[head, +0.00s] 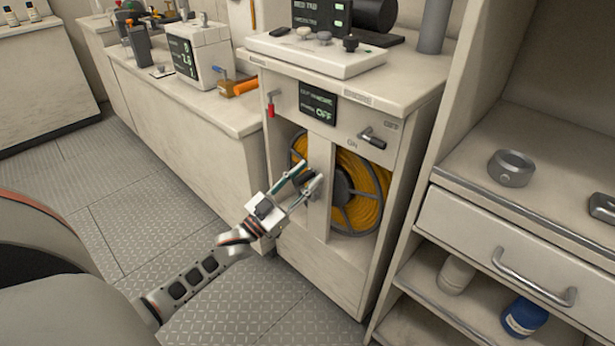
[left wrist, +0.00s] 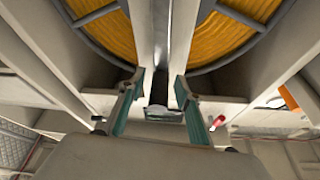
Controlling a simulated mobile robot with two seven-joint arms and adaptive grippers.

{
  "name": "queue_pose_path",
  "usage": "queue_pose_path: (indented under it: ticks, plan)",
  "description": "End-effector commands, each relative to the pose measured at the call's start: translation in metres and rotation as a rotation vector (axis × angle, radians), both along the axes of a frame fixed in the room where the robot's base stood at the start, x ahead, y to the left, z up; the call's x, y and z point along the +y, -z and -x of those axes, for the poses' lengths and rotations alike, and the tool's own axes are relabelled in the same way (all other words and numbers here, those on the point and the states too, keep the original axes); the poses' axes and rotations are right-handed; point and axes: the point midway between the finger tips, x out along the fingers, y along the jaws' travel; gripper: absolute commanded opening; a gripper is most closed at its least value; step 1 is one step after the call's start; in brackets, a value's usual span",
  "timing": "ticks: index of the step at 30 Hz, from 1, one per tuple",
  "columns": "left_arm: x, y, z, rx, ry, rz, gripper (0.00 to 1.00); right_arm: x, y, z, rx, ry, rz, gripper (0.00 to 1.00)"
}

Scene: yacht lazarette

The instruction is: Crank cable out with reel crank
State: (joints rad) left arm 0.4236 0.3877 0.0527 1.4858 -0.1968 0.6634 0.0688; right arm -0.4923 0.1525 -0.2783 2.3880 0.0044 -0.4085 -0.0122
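The cable reel (head: 366,192), wound with yellow-orange cable, sits inside the light cabinet (head: 340,262) behind an upright post (head: 318,205). Its coils also show at the top of the left wrist view (left wrist: 210,45). My left gripper (head: 306,180) is at the front of this post. In the left wrist view its two fingers (left wrist: 162,82) stand apart on either side of the post's line. A small dark grey part, possibly the reel crank (head: 310,182), is at the fingertips; whether they touch it is unclear. My right gripper is not in view.
Above the reel are a display (head: 318,102) reading OFF, a dark lever (head: 372,138) between ON and OFF labels, and a red-handled lever (head: 270,104). A shelf unit with a drawer (head: 500,250) stands close on the right. Open floor (head: 150,215) lies left.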

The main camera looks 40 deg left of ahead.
Motion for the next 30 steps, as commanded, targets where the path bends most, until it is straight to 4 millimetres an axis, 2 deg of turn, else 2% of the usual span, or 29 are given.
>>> queue_pose_path:
  ticks: [8,9,12,13,30]
  plan:
    - [-0.0007,-0.0004,-0.0024,0.001,0.000,0.000,0.34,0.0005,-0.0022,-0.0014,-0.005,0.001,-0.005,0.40]
    - [-0.0007,-0.0005,-0.0023,0.001,0.000,0.000,0.31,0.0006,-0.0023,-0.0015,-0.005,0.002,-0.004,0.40]
    - [-0.0006,-0.0005,-0.0022,0.001,0.000,0.000,0.05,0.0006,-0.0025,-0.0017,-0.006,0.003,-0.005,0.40]
    - [-0.0007,-0.0005,-0.0022,0.001,0.000,0.000,0.00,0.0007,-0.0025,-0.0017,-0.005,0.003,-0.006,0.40]
    - [0.0035,-0.0018,-0.0026,0.003,0.000,0.048,0.00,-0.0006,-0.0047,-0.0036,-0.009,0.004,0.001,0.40]
